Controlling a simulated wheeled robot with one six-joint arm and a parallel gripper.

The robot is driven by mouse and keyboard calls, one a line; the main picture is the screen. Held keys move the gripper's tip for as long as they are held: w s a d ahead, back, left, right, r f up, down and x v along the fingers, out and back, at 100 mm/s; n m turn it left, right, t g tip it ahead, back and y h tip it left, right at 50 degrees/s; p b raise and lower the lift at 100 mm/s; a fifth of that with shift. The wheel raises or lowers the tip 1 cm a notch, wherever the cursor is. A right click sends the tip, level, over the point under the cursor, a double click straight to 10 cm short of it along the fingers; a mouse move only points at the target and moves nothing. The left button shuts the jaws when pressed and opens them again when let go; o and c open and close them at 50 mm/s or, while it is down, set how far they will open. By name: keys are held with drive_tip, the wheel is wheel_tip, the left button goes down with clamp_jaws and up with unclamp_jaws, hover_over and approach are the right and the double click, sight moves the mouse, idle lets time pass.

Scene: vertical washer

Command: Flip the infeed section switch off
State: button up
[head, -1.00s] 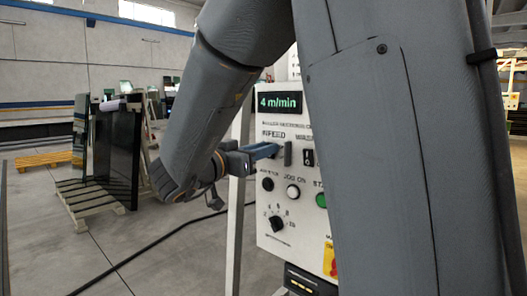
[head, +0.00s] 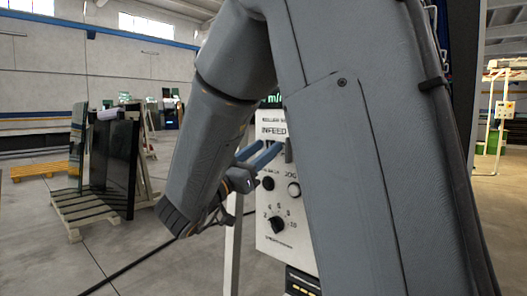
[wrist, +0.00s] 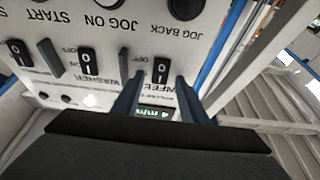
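The control panel (head: 262,225) is white. Its black infeed switch (wrist: 162,70) shows in the wrist view, where the panel appears upside down, with an OFF label beside it and part of the INFEED label near my fingers. I cannot tell which side of the rocker is pressed. My gripper (wrist: 157,92) is open, with its two blue fingers on either side of the switch's line. I cannot tell whether the tips touch the panel. In the head view my gripper (head: 266,152) reaches the panel just below the INFEED lettering, and its fingers hide the switch.
A grey upright bar (wrist: 124,62) stands beside the infeed switch, with the washer switch (wrist: 87,66) beyond it. A JOG ON button (head: 294,189) and a speed knob (head: 277,224) sit lower. A wooden pallet with dark glass panes (head: 108,165) stands on the floor to the left.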

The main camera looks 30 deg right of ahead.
drive_tip(key=b+v, duration=0.2)
drive_tip(key=v, duration=0.5)
drive_tip(key=shift+a+f+b, duration=0.15)
drive_tip(key=shift+a+b, duration=0.2)
drive_tip(key=shift+s, duration=0.1)
